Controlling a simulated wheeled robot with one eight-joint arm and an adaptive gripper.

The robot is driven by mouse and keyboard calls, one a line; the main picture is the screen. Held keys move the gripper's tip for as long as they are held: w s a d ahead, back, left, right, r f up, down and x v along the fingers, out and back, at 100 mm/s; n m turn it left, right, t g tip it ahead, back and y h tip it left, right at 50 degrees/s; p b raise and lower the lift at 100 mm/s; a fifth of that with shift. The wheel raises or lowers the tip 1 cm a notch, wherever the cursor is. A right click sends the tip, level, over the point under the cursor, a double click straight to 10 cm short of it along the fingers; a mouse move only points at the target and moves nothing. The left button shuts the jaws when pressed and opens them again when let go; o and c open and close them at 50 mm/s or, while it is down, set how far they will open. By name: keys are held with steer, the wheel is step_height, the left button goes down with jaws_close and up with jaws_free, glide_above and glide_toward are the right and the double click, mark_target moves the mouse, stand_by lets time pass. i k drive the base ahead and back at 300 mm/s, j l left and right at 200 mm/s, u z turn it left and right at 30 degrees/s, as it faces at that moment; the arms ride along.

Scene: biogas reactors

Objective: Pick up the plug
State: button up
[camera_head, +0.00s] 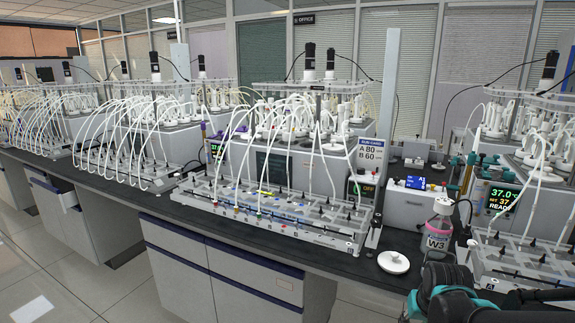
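No single thing is clearly marked as the plug. A round white lid-like piece with a small knob (393,262) lies on the dark bench, right of centre. Several small coloured and black pieces, such as a yellow one (266,193), sit on the clear rack (270,215) at the centre; they are too small to identify. My black and teal arm links show at the lower right. I cannot make out my gripper's fingers anywhere, nor anything held in them.
A tall grey post (388,95) rises behind the central rack. Another rack (520,262) is at the right. Arching white tubes crowd the racks. The bench's front edge is narrow.

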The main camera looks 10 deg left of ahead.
mark_target(394, 264)
steer(key=i+j+z, duration=0.1)
steer(key=j, duration=0.8)
steer(key=i+j+z, duration=0.15)
steer(key=j, duration=0.75)
steer(key=i+j+z, duration=0.1)
steer(key=j, duration=0.85)
steer(key=j+z, duration=0.35)
steer(key=j, duration=0.2)
steer(key=z, duration=1.05)
steer(key=i+l+u, duration=0.1)
steer(key=i+l, duration=0.15)
steer(key=i, duration=0.05)
